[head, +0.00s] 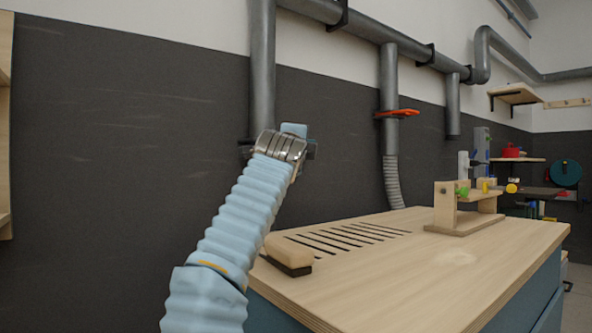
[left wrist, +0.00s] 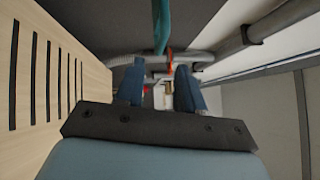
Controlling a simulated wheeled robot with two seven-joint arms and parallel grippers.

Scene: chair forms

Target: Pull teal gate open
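A teal bar (left wrist: 161,25), which looks like the teal gate's handle, shows at the top of the left wrist view, beyond my fingers. In the head view I cannot make out the teal gate; my left arm covers the lower end of the left grey pipe (head: 262,70). My left gripper (head: 283,145) is in front of that pipe, seen from behind with its fingertips hidden. In the left wrist view its two dark fingers (left wrist: 158,85) are apart, with nothing held between them. Whether they touch the gate is unclear. My right gripper is out of view.
An orange gate (head: 397,113) sits on the middle pipe above a ribbed hose (head: 393,180). The slotted wooden bench (head: 430,265) stands below right, with a sanding block (head: 289,252) near its left edge and a wooden jig (head: 463,205) at the back. Dark wall lies behind.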

